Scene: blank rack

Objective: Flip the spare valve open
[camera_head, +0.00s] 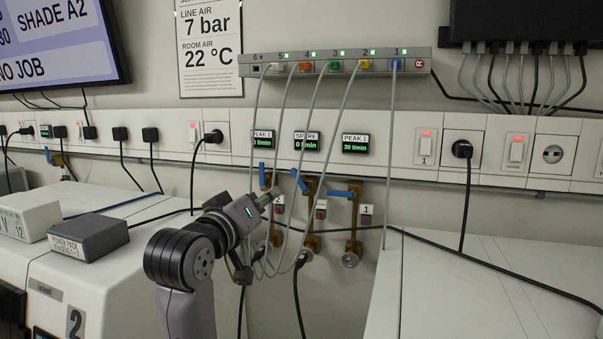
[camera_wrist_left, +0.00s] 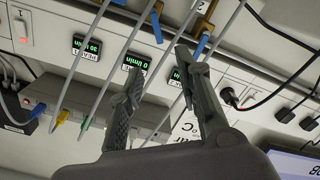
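The spare valve is the middle of three brass valves, below the SPARE display (camera_head: 307,141) reading 0 l/min. Its blue handle (camera_head: 299,180) is tilted in the head view; the wrist view, roughly upside down, shows this handle (camera_wrist_left: 156,27) just beyond the gap between my fingertips. My left gripper (camera_head: 272,196) is in front of the valves, left of and slightly below the spare handle. Its fingers (camera_wrist_left: 160,60) are spread with nothing between them, and I see no contact. My right gripper is in neither view.
The PEAK 2 handle (camera_head: 262,174) hangs upright close left; the PEAK 1 handle (camera_head: 341,194) lies nearly level at right. Thin grey hoses from the manifold (camera_head: 335,64) hang before the valves and near my gripper. White cabinets (camera_head: 480,285) flank the gap.

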